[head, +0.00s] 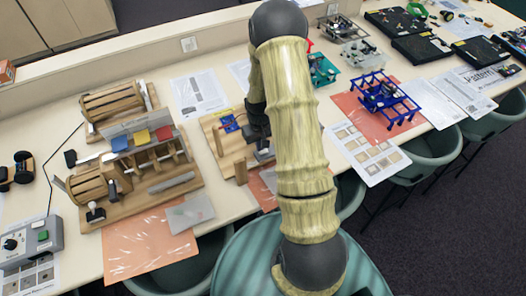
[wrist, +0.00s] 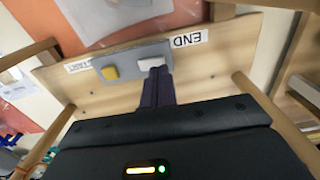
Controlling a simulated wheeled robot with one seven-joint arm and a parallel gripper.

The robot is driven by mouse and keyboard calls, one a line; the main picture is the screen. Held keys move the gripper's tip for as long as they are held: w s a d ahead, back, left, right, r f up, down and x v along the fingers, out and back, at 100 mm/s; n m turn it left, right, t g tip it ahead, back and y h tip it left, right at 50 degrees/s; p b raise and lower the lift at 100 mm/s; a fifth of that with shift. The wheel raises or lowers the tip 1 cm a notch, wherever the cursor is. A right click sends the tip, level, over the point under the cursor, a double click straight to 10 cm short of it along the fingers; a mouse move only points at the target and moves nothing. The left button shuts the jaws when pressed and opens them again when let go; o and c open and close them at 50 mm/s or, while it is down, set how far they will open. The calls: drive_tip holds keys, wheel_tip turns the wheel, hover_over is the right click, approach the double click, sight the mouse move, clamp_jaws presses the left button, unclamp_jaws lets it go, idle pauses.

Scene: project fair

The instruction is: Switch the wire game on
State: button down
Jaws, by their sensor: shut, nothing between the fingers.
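The wire game is a wooden board (wrist: 205,65) with upright posts and an END label, seen upside down in the wrist view. A grey plate on it carries a white switch (wrist: 150,63) and a yellow button (wrist: 109,73). My gripper (wrist: 157,72) is shut and empty, its dark fingertips at the near edge of the white switch. I cannot tell whether they touch it or which way the switch is set. In the head view the wire game (head: 215,135) is partly hidden behind my arm, and its switch is not visible.
A wooden drum machine (head: 150,190) with coloured flaps stands left of the wire game. A grey control box (head: 30,245) is at the far left. A blue frame (head: 385,98) on an orange sheet stands to the right. Chairs line the table's near edge.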

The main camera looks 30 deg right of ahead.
drive_tip(key=shift+f+b, duration=0.7)
drive_tip(key=shift+f, duration=0.35)
idle(0.5)
drive_tip(key=shift+r+p, duration=2.4)
drive_tip(key=shift+r, duration=1.15)
drive_tip(key=shift+a+r, duration=0.1)
drive_tip(key=shift+r, duration=0.1)
drive_tip(key=s+a+r+t+b, duration=0.1)
drive_tip(key=s+a+r+b, duration=0.2)
drive_tip(key=s+a+r, duration=0.2)
drive_tip(key=s+a+r+t+b, duration=0.1)
drive_tip(key=s+a+r+b, duration=0.3)
drive_tip(key=s+r, duration=0.3)
drive_tip(key=shift+s+a+r+t, duration=0.15)
drive_tip(key=shift+s+a+t, duration=0.2)
drive_tip(key=shift+s, duration=0.85)
